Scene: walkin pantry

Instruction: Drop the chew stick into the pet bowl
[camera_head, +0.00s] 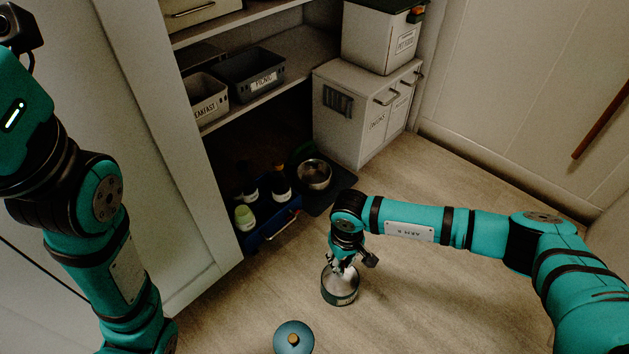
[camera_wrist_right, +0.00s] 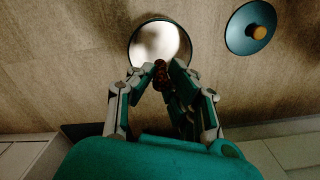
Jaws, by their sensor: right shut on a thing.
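My right gripper (camera_head: 343,268) is over a round bowl (camera_head: 340,291) on the floor, with a dark outside and a shiny metal inside. In the right wrist view, my right gripper (camera_wrist_right: 161,70) is shut on a dark brown chew stick (camera_wrist_right: 160,75), which overlaps the near edge of the bowl (camera_wrist_right: 160,40). I cannot tell how high the stick is above the bowl. In the head view the stick is too small to make out. My left arm comes down the left side; its gripper is out of the frame.
A round blue lid-like thing with a tan knob (camera_head: 293,342) lies near the bowl; it also shows in the wrist view (camera_wrist_right: 250,28). A second metal bowl (camera_head: 314,174) stands by a blue caddy (camera_head: 276,230) with bottles. A white cabinet (camera_head: 350,125) and shelves stand behind.

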